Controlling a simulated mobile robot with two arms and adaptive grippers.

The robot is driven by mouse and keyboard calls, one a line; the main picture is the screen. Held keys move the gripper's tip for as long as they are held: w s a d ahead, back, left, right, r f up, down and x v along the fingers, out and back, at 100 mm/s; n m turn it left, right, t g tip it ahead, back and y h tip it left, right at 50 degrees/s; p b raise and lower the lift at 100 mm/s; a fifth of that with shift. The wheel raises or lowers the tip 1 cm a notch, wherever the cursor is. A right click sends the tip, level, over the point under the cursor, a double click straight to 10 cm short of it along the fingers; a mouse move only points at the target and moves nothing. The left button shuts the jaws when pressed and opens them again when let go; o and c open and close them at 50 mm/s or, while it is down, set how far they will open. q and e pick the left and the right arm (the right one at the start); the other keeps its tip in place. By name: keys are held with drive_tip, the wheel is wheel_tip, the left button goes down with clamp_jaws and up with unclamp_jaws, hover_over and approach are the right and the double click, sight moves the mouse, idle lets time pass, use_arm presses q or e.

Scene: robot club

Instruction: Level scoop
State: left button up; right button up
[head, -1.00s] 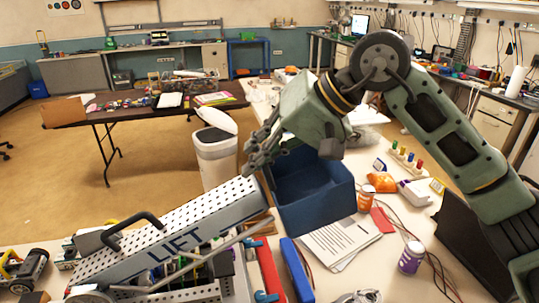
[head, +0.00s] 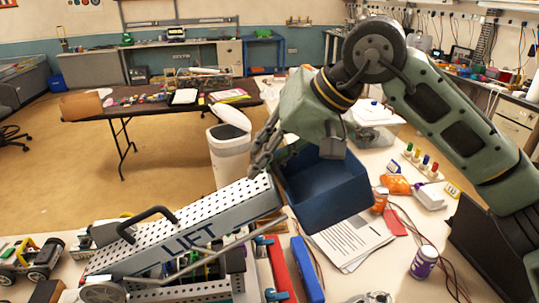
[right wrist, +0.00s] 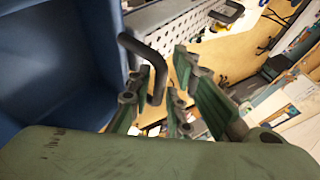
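A grey perforated metal arm marked LIFT (head: 205,232) slopes up to the right over the table in the head view. A black bent handle (head: 147,221) stands on its lower left part. My right gripper (head: 264,150) is just above the arm's upper right end, pointing down. In the right wrist view its fingers (right wrist: 160,108) are spread. A dark bent handle (right wrist: 141,51) reaches between or just beyond them; contact cannot be told. The perforated plate (right wrist: 180,30) shows behind, with another dark handle (right wrist: 228,13). My left gripper is out of view.
An open blue bin (head: 325,190) stands right beside my right gripper and fills the left of the wrist view. Papers (head: 350,240), a purple-labelled bottle (head: 424,262) and cables lie to the right. A white waste bin (head: 229,155) stands behind.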

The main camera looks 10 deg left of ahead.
drive_tip(key=shift+o, duration=0.6)
drive_tip(key=shift+d+r, duration=0.15)
drive_tip(key=shift+r, duration=0.05)
drive_tip(key=v, duration=1.1)
drive_tip(key=shift+r, duration=0.3)
drive_tip(key=shift+s+d, duration=0.1)
